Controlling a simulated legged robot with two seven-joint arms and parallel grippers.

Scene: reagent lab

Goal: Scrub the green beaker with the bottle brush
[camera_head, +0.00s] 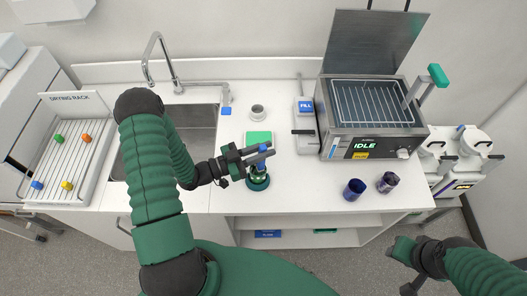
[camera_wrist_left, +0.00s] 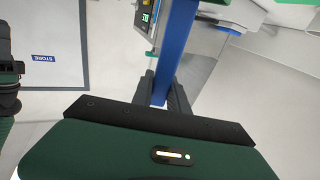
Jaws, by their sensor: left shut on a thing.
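The green beaker (camera_head: 258,182) stands on the white counter near its front edge, right of the sink. My left gripper (camera_head: 262,157) is directly above it, shut on the blue handle of the bottle brush (camera_head: 262,148). In the left wrist view the blue brush handle (camera_wrist_left: 177,45) runs up from between the fingers. The brush's lower end is over or in the beaker mouth; the gripper partly hides it, so I cannot tell how deep it is. My right gripper (camera_head: 402,268) is at the lower right, away from the counter; its jaws are unclear.
A sink (camera_head: 196,122) with a tall tap is left of the beaker. A green-topped pad (camera_head: 258,138) and a small grey cup (camera_head: 257,112) lie behind it. A drying rack (camera_head: 92,102) is far left.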

